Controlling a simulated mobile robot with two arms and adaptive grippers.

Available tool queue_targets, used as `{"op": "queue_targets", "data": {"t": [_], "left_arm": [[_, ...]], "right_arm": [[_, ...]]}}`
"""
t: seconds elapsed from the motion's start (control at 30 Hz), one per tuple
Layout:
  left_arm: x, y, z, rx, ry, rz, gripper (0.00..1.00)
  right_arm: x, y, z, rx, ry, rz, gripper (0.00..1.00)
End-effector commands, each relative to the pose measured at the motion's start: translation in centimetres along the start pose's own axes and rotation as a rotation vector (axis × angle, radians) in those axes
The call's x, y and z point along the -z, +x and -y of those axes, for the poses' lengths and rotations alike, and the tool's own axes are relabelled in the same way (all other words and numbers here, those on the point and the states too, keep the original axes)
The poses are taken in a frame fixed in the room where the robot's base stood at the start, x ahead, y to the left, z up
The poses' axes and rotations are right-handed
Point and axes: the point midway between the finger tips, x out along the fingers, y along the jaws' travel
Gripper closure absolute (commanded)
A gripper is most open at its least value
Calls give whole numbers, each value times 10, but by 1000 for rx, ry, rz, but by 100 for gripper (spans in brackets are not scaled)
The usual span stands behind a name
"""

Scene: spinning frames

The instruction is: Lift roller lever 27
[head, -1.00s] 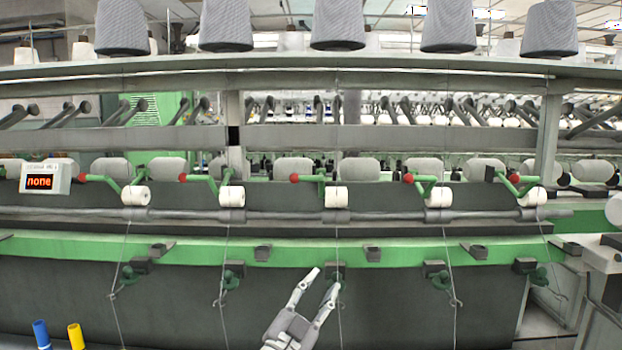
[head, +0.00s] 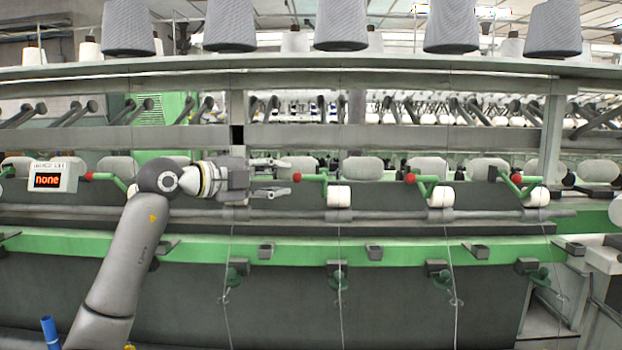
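Several green roller levers with red knobs line the machine; no number is readable, so I cannot tell which is 27. One lever (head: 312,178) has its red knob just right of my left gripper (head: 286,178), with a white roller (head: 339,196) at its right. The gripper points right, fingers spread one above the other, with nothing seen between them. Whether it touches the knob is unclear. Other levers show farther right (head: 424,180) and at the far right (head: 519,185). One at the left (head: 108,178) is partly behind my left arm. My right gripper is out of view.
A small display (head: 47,181) reading "none" stands at the left. A grey rod (head: 390,215) and green rail (head: 420,250) run below the levers. Threads hang down the front. Grey yarn cones (head: 341,25) stand above. A blue tube (head: 49,331) is at lower left.

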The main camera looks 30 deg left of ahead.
Motion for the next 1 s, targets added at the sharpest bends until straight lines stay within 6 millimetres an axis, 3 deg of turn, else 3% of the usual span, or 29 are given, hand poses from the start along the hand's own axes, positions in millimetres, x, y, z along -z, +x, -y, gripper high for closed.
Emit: {"op": "queue_targets", "data": {"t": [0.17, 0.6, 0.8, 1.0], "left_arm": [[-2, 14, 2, -8, -6, 7, 65], [-2, 91, 2, -6, -4, 5, 65], [-2, 105, 0, -5, -2, 6, 65], [-2, 107, -1, -5, 0, 7, 65]], "right_arm": [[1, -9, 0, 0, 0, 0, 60], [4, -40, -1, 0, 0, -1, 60], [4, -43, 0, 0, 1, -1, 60], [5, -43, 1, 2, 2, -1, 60]]}}
